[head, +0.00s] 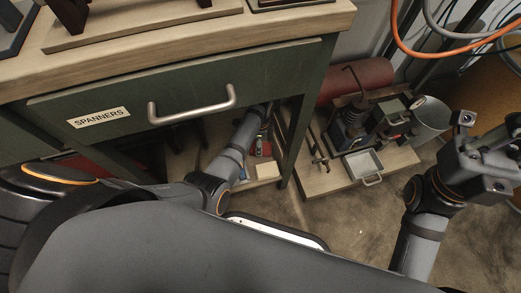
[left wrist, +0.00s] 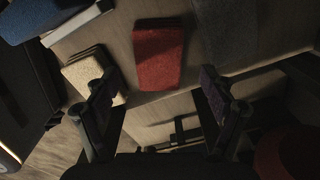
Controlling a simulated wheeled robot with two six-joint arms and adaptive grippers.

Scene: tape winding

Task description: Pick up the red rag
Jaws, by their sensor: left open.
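The red rag (left wrist: 157,57) shows in the left wrist view as a flat red cloth on a wooden shelf board, upper middle of the picture. My left gripper (left wrist: 156,88) is open. Its two fingers stand apart to the left and right of the rag's near end in the picture, with nothing between them. I cannot tell how far above the rag they are. In the head view my left arm reaches under the workbench, and its gripper (head: 263,122) is partly hidden there. My right gripper (head: 487,150) is at the right, away from the shelf; its jaw opening is unclear.
A beige folded cloth (left wrist: 92,74) lies left of the rag, a blue cloth (left wrist: 42,18) farther left and a dark grey cloth (left wrist: 226,32) to the right. The bench's "SPANNERS" drawer (head: 190,95) hangs above my left arm. A board with tools (head: 330,183) stands to the right.

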